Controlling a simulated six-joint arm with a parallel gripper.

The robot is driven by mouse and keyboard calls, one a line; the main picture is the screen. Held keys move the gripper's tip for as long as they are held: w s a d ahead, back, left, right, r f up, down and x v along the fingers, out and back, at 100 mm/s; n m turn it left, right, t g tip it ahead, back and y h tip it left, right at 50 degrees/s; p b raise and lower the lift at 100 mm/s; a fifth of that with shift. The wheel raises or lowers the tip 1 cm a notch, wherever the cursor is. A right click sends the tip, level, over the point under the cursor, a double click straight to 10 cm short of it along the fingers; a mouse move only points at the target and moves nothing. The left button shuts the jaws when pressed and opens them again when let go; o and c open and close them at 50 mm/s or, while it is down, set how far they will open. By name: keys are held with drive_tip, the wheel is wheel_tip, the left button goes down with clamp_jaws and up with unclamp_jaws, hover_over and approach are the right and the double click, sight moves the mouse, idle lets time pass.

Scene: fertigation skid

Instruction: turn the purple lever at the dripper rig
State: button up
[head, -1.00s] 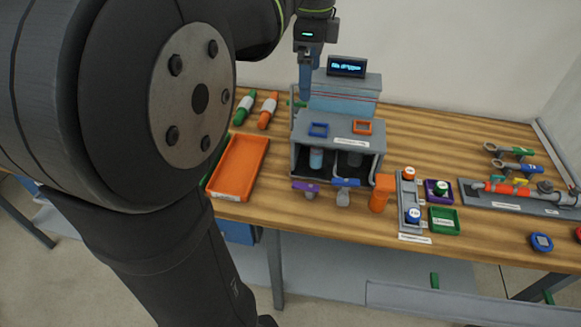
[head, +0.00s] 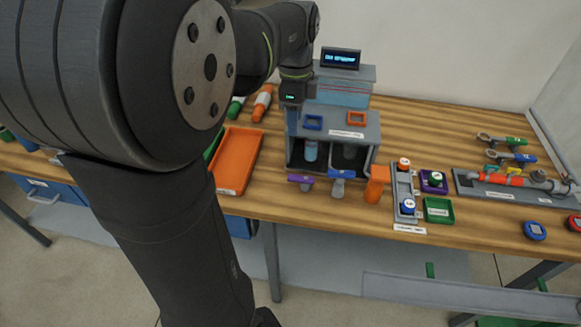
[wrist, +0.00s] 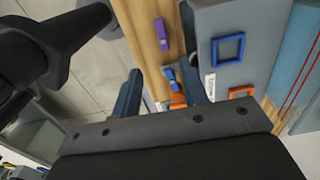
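The dripper rig (head: 368,132) is a grey box with a display on top, at the back middle of the table. The purple lever (head: 300,179) sticks out at its lower front left; it also shows near the top of the wrist view (wrist: 161,33). A blue lever (head: 341,174) sits to its right. My gripper (head: 292,122) points down at the rig's left side in the head view, above the purple lever and apart from it. In the wrist view its blue fingers (wrist: 159,88) are spread with nothing held; the blue lever appears between them.
An orange tray (head: 237,160) lies left of the rig. An orange block (head: 376,184) stands right of the levers. A grey rack (head: 403,190) and a green tray (head: 438,210) are further right. Blue and orange square frames (head: 356,118) sit on the rig's top.

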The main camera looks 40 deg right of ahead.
sight(293, 177)
wheel_tip(293, 177, down, 18)
drive_tip(key=shift+f, duration=0.15)
idle(0.3)
drive_tip(key=shift+c, duration=0.2)
drive_tip(key=shift+a, duration=0.1)
clamp_jaws()
